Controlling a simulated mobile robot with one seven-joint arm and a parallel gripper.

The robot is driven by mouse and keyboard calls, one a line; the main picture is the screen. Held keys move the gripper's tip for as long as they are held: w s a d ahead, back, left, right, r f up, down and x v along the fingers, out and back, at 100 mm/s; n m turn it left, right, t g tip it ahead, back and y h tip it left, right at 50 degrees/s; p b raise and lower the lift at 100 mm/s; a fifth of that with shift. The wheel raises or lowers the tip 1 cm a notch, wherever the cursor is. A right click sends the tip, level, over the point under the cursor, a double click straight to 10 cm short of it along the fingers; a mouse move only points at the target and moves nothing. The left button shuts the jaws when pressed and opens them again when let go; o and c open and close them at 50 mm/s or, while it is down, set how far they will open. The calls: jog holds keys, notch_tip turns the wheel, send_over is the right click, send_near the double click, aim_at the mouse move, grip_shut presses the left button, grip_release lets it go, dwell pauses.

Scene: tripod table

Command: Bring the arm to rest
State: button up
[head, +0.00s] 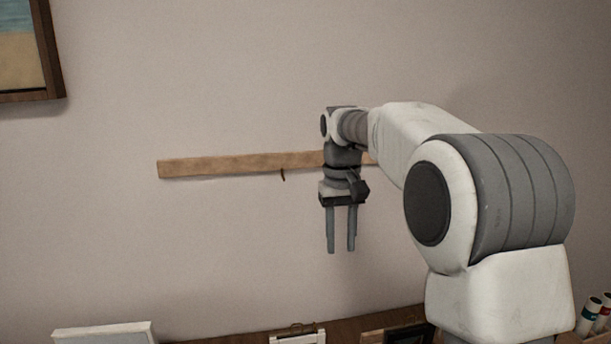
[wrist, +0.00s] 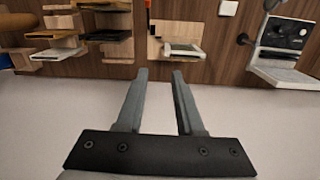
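My gripper (head: 341,250) points straight down in front of the wall, above the table (head: 235,338). Its two grey fingers are parallel with a clear gap between them, and nothing is held. In the wrist view my gripper (wrist: 159,73) shows the same empty gap. My arm reaches in from the right and bends down at the wrist. Most of the table is below the head view or hidden behind my arm.
A wooden rail (head: 230,164) with a small peg is on the wall behind my gripper. A framed picture (head: 30,50) hangs upper left. A white object (head: 105,332) shows at bottom left, small bottles (head: 588,318) at bottom right. A dark-and-white device (wrist: 285,45) sits on wood.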

jog(key=s+d+r+m+t, duration=0.1)
jog(key=s+d+t, duration=0.15)
jog(key=s, duration=0.85)
jog(key=s+d+r+t, duration=0.2)
jog(key=s+d, duration=0.2)
jog(key=s, duration=0.6)
jog(key=s+f+t, duration=0.1)
jog(key=s+f, duration=0.3)
jog(key=s, duration=0.2)
jog(key=shift+s+d+f+m, duration=0.25)
jog(key=shift+s+m, duration=0.1)
jog(key=shift+m, duration=0.05)
jog(key=shift+d, duration=0.15)
